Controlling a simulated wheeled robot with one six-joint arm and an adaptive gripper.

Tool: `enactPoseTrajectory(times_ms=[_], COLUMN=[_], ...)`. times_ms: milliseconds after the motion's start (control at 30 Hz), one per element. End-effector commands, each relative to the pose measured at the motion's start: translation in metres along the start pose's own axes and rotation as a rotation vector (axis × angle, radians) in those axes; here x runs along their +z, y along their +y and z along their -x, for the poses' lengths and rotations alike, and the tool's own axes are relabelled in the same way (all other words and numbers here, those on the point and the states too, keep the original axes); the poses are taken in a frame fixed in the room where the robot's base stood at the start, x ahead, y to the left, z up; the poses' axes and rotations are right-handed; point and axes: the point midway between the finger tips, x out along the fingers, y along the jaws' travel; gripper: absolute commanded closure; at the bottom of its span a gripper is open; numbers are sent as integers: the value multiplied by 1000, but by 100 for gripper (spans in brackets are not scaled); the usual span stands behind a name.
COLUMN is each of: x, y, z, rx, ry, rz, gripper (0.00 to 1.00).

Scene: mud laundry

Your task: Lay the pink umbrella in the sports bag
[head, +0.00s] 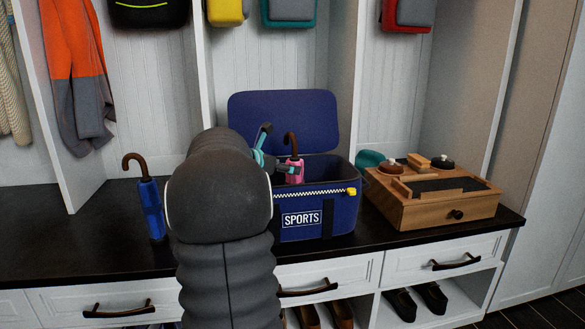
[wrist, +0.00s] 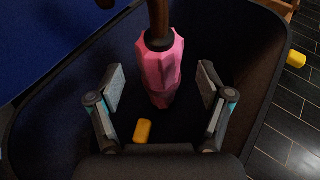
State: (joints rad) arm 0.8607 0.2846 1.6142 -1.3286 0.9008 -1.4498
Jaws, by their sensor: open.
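The pink umbrella (head: 294,171) with a brown hooked handle is inside the blue sports bag (head: 340,213), its handle standing above the rim. In the wrist view the pink umbrella (wrist: 160,68) lies between my open fingers, with a visible gap on each side. My gripper (head: 267,150) is at the bag's opening, mostly hidden behind my arm in the head view; in the wrist view my gripper (wrist: 161,85) is open and holds nothing. The bag's lid (head: 285,118) is raised. The umbrella's lower end is hidden in the head view.
A blue umbrella (head: 151,208) stands left on the dark bench top (head: 90,238). A wooden box (head: 430,205) and a teal item (head: 370,159) are right of the bag. A yellow object (wrist: 142,131) lies inside the bag. Bags hang above.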

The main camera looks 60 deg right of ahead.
Motion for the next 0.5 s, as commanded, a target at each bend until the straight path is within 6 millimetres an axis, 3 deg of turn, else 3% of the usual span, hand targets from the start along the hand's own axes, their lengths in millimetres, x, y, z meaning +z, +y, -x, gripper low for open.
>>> enactPoseTrajectory(times_ms=[200, 500], x=[1, 0], y=[0, 0], z=[44, 71], rx=[3, 0], ry=[0, 1], rz=[0, 0], gripper=[21, 21])
